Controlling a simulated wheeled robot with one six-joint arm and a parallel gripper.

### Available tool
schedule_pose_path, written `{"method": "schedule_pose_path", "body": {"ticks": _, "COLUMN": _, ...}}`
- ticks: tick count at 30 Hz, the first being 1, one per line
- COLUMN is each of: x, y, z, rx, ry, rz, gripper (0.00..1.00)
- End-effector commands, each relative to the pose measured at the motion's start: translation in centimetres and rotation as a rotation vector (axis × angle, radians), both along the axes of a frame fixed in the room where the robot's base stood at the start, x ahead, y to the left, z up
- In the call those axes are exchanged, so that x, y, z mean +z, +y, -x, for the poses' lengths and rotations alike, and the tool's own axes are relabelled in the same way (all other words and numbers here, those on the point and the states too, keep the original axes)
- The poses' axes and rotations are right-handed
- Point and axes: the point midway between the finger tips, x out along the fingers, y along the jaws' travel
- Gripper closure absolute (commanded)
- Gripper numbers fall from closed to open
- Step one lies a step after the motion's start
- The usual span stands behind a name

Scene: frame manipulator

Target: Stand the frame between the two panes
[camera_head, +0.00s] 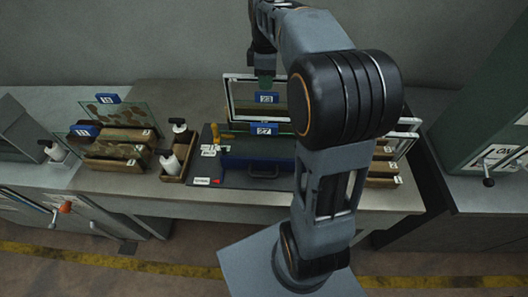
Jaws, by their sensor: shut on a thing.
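A white-edged rectangular frame (228,100) stands upright over the dark mat at the middle of the bench, with a blue tag 23 (266,97) in front of its opening. My gripper (265,82) is at the frame's top edge and is shut on it; the fingertips are small and hard to make out. A blue tag 27 (264,129) sits lower and nearer, above a blue block or case (262,150). I cannot tell the two panes apart there, nor whether the frame's lower edge is seated. My arm hides the frame's right side.
Wooden racks (115,150) at left hold tagged panes (125,115). A wooden tray (180,158) with pump bottles stands beside the mat (228,180). Another rack (380,170) with white-edged frames (403,135) at right is partly behind my arm. A green cabinet (490,95) stands far right.

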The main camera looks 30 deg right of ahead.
Motion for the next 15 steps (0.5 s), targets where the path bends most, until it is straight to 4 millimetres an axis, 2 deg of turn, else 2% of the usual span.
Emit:
{"method": "schedule_pose_path", "body": {"ticks": 1, "x": -1.2, "y": 0.0, "z": 0.0, "rx": -0.001, "ry": -0.001, "rz": 0.000, "gripper": 1.00}}
{"method": "schedule_pose_path", "body": {"ticks": 9, "x": -5.6, "y": -0.1, "z": 0.1, "rx": -0.002, "ry": 0.004, "rz": -0.001, "gripper": 1.00}}
{"method": "schedule_pose_path", "body": {"ticks": 15, "x": -7.9, "y": -0.1, "z": 0.1, "rx": -0.002, "ry": 0.000, "rz": 0.000, "gripper": 1.00}}
